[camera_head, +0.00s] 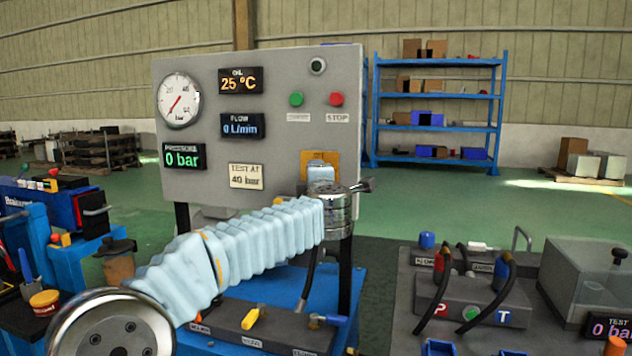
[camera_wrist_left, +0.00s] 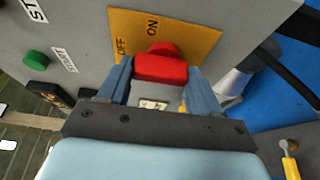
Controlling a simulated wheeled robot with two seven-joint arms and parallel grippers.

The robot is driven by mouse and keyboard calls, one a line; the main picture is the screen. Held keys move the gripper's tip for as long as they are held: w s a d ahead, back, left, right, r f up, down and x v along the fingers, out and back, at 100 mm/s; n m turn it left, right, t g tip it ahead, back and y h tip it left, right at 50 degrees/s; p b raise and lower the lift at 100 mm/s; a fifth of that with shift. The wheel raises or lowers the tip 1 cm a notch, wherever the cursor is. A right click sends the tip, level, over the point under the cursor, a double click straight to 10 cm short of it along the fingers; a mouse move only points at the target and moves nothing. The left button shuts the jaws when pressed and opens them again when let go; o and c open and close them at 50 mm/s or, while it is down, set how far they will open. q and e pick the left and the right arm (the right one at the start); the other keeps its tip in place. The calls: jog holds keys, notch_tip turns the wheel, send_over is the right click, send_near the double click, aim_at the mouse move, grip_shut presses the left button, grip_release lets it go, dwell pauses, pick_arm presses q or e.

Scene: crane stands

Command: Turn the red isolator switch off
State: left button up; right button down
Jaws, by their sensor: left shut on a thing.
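The red isolator switch (camera_wrist_left: 160,68) sits on a yellow plate (camera_wrist_left: 205,40) marked OFF and ON in the left wrist view. My left gripper (camera_wrist_left: 160,78) has one blue finger on each side of the red handle and is shut on it. Which mark the handle points to I cannot tell. In the head view, my left gripper (camera_head: 320,174) is in front of the yellow plate (camera_head: 318,156) at the lower right of the grey panel (camera_head: 230,65), and hides the red switch. My right gripper is not in view.
The panel carries a green button (camera_head: 296,99), a red stop button (camera_head: 336,99), a gauge (camera_head: 178,100) and displays reading 0 bar and 0 L/min. Below stands a blue bench with a yellow-handled valve (camera_head: 250,318). A grey test unit (camera_head: 465,300) with hoses stands at right.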

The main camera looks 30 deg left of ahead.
pick_arm(q)
jog(key=o, duration=1.1)
jog(key=shift+c, duration=0.2)
jog(key=b+v, duration=0.2)
jog(key=v, duration=1.1)
jog(key=shift+s+d, duration=0.2)
jog(key=shift+s, duration=0.15)
